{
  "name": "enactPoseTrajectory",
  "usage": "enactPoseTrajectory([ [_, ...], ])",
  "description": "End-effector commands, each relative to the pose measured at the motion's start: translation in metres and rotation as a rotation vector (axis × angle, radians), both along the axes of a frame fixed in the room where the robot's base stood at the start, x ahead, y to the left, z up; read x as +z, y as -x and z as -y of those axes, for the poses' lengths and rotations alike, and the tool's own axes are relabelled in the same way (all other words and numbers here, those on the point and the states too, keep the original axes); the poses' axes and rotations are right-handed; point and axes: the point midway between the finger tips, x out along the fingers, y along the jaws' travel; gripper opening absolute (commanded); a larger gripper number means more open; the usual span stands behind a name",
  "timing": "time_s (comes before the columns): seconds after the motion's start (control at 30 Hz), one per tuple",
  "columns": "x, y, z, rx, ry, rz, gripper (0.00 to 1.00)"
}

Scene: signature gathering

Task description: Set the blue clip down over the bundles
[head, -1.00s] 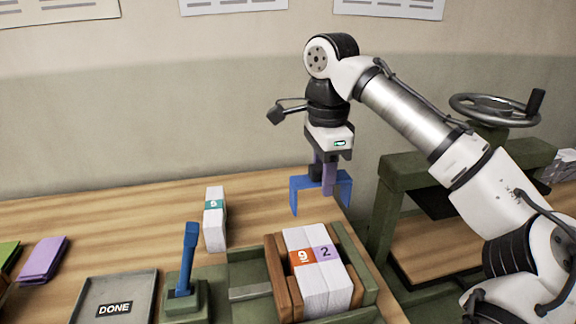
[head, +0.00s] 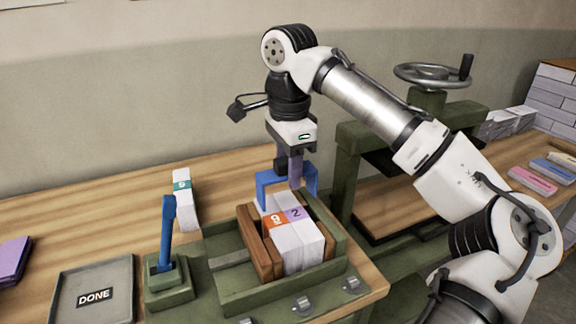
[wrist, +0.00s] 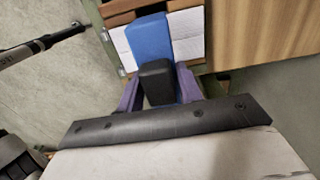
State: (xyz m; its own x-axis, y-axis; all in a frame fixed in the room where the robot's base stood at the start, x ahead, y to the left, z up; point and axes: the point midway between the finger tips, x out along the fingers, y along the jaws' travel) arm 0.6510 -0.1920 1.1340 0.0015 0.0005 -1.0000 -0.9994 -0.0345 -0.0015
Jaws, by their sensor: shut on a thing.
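The blue clip (head: 268,183) is a U-shaped bracket with its legs pointing down. Two white paper bundles stand side by side in the green press: one with an orange band (head: 275,221) marked 9, one with a purple band (head: 297,213) marked 2.
Wooden cheeks (head: 259,243) flank the bundles inside the green tray (head: 222,262). A blue lever (head: 169,230) stands to the left. Another bundle with a teal band (head: 182,207) stands behind it. A grey DONE tray (head: 70,302) lies at far left. A green frame with handwheel (head: 433,72) stands right.

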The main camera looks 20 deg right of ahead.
Motion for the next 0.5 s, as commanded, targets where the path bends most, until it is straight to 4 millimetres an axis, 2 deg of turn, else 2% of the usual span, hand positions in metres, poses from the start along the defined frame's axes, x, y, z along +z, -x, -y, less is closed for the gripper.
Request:
enactPoseTrajectory([
  [0.03, -0.007, 0.0, 0.0, 0.0, 0.001, 0.0, 0.13],
  [0.5, -0.04, 0.0, 0.0, -0.001, 0.001, 0.0, 0.13],
])
